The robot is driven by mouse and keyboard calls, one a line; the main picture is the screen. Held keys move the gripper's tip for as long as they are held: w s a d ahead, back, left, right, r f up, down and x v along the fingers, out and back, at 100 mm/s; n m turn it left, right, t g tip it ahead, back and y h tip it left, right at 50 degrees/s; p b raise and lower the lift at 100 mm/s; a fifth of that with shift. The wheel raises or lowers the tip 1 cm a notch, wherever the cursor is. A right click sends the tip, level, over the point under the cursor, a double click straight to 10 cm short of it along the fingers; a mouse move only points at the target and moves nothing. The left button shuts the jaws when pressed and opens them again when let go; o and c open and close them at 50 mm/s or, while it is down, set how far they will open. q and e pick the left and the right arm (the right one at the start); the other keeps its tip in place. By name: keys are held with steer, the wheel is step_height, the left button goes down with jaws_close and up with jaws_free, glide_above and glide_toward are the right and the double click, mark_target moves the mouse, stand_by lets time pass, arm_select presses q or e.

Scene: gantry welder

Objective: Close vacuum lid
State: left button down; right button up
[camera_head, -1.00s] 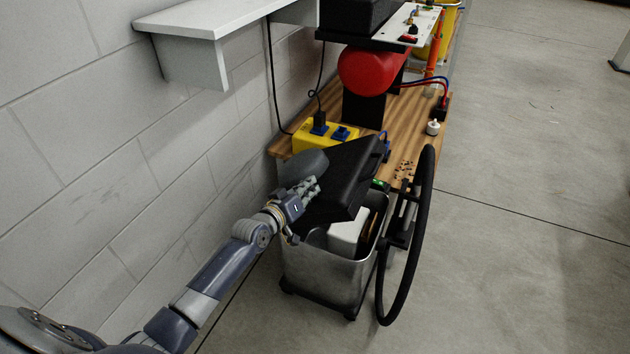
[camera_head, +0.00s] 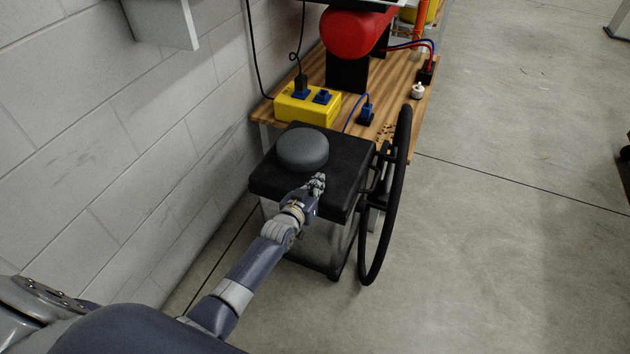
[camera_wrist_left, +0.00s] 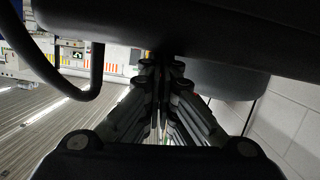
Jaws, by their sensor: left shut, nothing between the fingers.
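The black vacuum lid (camera_head: 345,160) lies flat over the top of the metal vacuum body (camera_head: 318,238) in the head view. A round dark grey cap (camera_head: 302,149) sits on the lid. My left gripper (camera_head: 319,183) is shut and empty at the lid's front part. In the left wrist view the shut fingers (camera_wrist_left: 160,65) point at a dark surface that fills the top of the picture. Whether the fingertips touch the lid is hard to tell. The inside of the vacuum is hidden under the lid. My right gripper is not in view.
A black hose (camera_head: 399,200) loops down the vacuum's right side. A wooden bench (camera_head: 393,103) behind it holds a yellow power box (camera_head: 307,104) and a red cylinder (camera_head: 350,34). A block wall (camera_head: 110,130) runs along the left. The floor (camera_head: 520,200) at right is clear.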

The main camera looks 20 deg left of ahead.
arm_select(q)
steer(key=shift+s+f, duration=0.1)
steer(key=shift+f, duration=0.1)
stand_by(0.3)
steer(key=shift+s, duration=0.4)
steer(key=d+r+v, duration=0.1)
steer(key=v, duration=1)
steer(key=s+d+f+m+g, duration=0.15)
steer(key=s+f+g, duration=0.45)
steer(key=s+f, duration=0.6)
steer(key=s+d+f+m+g, duration=0.1)
steer(key=s+f+g, duration=0.3)
steer(key=s+f, duration=0.3)
steer(key=s+f+g, duration=0.3)
steer(key=s+f, duration=0.2)
steer(key=s, duration=0.5)
steer(key=s+a+f+g+y+p, duration=0.1)
steer(key=s+a+p, duration=0.2)
steer(key=s+p, duration=1.3)
steer(key=shift+s+f+p, duration=0.15)
steer(key=shift+s+p, duration=0.25)
steer(key=shift+s, duration=0.05)
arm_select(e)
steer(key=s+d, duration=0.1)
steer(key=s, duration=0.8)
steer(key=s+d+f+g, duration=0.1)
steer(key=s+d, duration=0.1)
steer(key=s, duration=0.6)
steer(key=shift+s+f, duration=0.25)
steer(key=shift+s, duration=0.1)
